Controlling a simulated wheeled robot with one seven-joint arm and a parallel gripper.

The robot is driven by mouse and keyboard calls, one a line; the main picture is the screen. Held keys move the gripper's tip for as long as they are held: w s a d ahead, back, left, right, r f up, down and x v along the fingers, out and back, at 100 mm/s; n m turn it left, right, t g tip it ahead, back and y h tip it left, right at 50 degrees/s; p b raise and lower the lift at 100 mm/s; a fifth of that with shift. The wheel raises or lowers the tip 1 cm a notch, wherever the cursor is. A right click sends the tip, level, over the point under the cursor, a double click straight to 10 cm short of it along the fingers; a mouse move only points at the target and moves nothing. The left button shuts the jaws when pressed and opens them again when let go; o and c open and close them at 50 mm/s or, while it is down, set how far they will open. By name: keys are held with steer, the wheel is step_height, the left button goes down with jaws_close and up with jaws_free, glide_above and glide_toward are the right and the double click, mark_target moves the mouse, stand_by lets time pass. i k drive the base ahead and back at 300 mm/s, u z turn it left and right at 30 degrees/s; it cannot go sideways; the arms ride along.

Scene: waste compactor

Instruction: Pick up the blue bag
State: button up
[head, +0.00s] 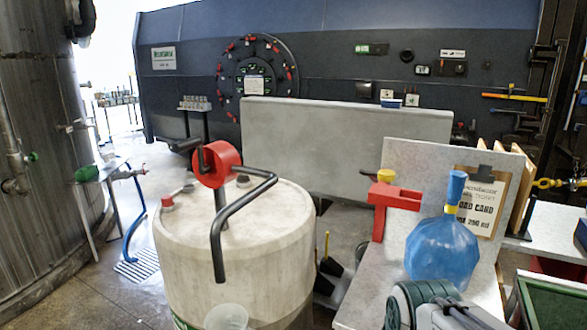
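The blue bag (440,252) stands upright on a pale grey work surface (375,290) at the right. It has a bulging, faceted body and a narrow gathered neck with a yellow band below the blue top. A clipboard card is partly hidden behind it. Part of my arm seems to show at the bottom, in front of the bag's lower edge. My gripper's fingers are not visible in the head view.
A large pale drum (235,255) with a red hub and black crank handle stands left of the work surface. A red fixture with a yellow knob (386,177) rises left of the bag. A clipboard (485,200) leans behind it. A green-rimmed tray (550,300) is at lower right.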

mark_target(441, 247)
steer(key=z, duration=0.05)
steer(key=k, duration=0.5)
steer(key=z, duration=1.35)
steer(key=i, duration=0.55)
